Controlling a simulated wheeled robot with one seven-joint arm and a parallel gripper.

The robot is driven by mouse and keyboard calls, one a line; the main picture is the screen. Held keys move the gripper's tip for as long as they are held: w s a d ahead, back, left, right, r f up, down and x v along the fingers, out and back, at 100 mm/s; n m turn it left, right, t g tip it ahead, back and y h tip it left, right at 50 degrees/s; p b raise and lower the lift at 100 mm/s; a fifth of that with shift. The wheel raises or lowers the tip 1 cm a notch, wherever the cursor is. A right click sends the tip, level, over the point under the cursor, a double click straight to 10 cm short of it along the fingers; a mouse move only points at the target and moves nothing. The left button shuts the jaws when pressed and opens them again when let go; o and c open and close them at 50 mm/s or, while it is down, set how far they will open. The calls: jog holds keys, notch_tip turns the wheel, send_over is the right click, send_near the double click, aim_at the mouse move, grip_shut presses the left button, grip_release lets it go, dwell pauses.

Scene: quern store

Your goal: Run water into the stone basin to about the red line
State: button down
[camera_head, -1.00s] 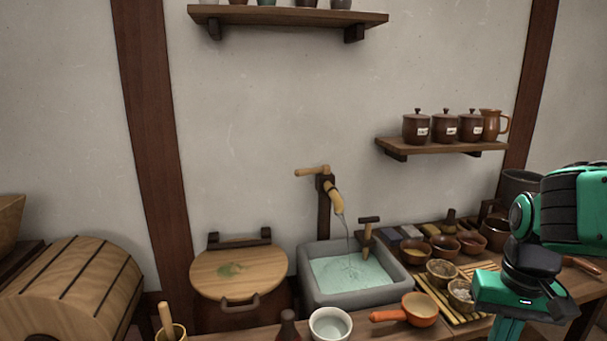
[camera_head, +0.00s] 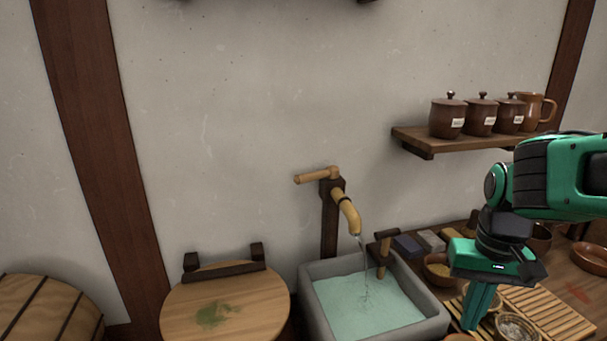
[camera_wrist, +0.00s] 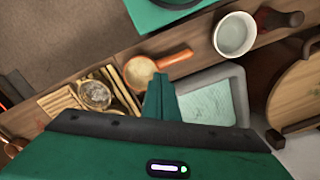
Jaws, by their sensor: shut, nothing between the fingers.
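The grey stone basin (camera_head: 424,332) stands against the wall with pale green water (camera_head: 350,312) in it. I cannot make out a red line on it. A bamboo spout (camera_head: 347,214) on a dark post runs a thin stream into the water, and a wooden lever (camera_head: 314,177) sticks out left at its top. A T-shaped wooden handle (camera_head: 386,236) stands upright at the basin's back right. My gripper (camera_head: 474,322) is shut and empty, pointing down right of the basin. In the wrist view its fingers (camera_wrist: 160,84) show beside the basin (camera_wrist: 240,95).
A round wooden lid (camera_head: 250,305) lies left of the basin. Bowls and a slatted mat (camera_head: 548,312) crowd the counter at the right. A shelf (camera_head: 415,140) holds lidded jars and a mug. An orange-handled pan (camera_wrist: 142,70) and white bowl (camera_wrist: 235,35) stand in front of the basin.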

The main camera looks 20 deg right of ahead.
jog(key=shift+w+d, duration=0.15)
jog(key=shift+w, duration=0.2)
jog(key=w+a+r+m+t+h, duration=0.15)
jog(key=w+r, duration=0.25)
jog(key=w, duration=0.4)
jog(key=w+a+r+m+t+h, duration=0.1)
jog(key=w+r+t+h, duration=0.1)
jog(key=w+r, duration=0.4)
jog(key=m+t, duration=0.4)
send_near(312, 179)
jog(key=shift+y, duration=0.25)
jog(key=shift+s+f+x, duration=0.15)
jog(key=shift+s+x, duration=0.05)
jog(key=shift+x, duration=0.95)
jog(key=shift+s+f+x, duration=0.15)
jog(key=shift+s+x, duration=0.05)
jog(key=shift+x, duration=0.9)
jog(key=shift+s+f+x, duration=0.15)
jog(key=shift+s+x, duration=0.05)
jog(key=shift+x, duration=0.95)
